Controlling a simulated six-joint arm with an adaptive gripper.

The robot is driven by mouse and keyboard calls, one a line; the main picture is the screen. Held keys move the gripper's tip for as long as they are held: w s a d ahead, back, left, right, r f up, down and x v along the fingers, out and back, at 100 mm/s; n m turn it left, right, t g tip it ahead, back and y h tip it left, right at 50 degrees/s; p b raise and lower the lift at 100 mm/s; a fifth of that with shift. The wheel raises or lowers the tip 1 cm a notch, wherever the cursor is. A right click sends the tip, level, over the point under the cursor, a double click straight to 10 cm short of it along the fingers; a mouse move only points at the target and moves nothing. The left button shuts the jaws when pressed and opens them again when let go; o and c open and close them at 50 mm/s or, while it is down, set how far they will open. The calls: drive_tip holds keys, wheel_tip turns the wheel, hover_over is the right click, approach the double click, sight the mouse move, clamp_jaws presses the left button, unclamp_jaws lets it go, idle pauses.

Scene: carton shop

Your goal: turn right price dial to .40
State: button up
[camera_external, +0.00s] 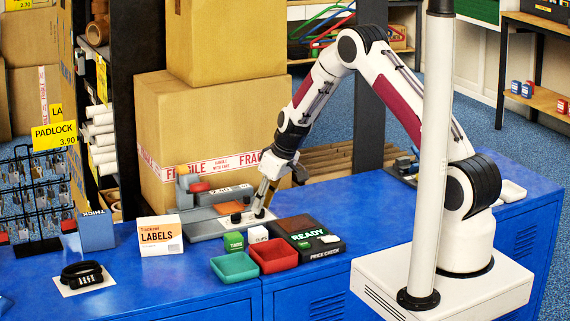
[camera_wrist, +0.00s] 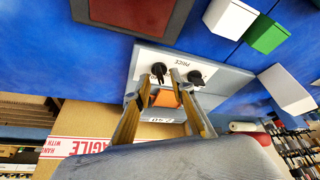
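The price machine (camera_external: 205,228) is a grey unit with an orange-brown plate on the blue counter. Its white dial panel, marked PRICE, carries two black dials. The right dial (camera_external: 260,213) is just under my gripper (camera_external: 261,203) in the external view. In the wrist view the panel is turned round, and this dial (camera_wrist: 158,70) shows at the left, between the tips of my gripper (camera_wrist: 162,77). The fingers are apart; whether they touch the dial I cannot tell. The other dial (camera_external: 236,217) shows at the right in the wrist view (camera_wrist: 195,77). A small number display (camera_wrist: 167,121) is partly hidden and unclear.
Green (camera_external: 234,266) and red (camera_external: 273,255) trays, a green block (camera_external: 233,242), a white block (camera_external: 258,234) and a READY panel (camera_external: 305,236) stand close in front. A LABELS box (camera_external: 161,235) is left. Large cartons (camera_external: 205,130) stand behind.

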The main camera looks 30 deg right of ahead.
drive_tip(key=v, duration=1.1)
drive_tip(key=shift+s, duration=0.1)
idle(0.7)
drive_tip(key=s+d+m+g, duration=0.2)
drive_tip(key=s, duration=0.7)
drive_tip(key=s+d+r+m+t, duration=0.1)
drive_tip(key=s+d+r, duration=0.2)
drive_tip(key=s+r, duration=0.4)
drive_tip(key=s+d+r+m+t+h, duration=0.1)
drive_tip(key=s+d+r, duration=0.3)
drive_tip(key=s+r, duration=0.3)
drive_tip(key=s+d+r+m+t+h, duration=0.1)
drive_tip(key=s+d+r, duration=0.3)
drive_tip(key=s+r, duration=0.4)
drive_tip(key=shift+s+m+t, duration=0.4)
drive_tip(key=shift+s+m, duration=0.1)
drive_tip(key=shift+s, duration=3.2)
drive_tip(key=shift+d, duration=0.1)
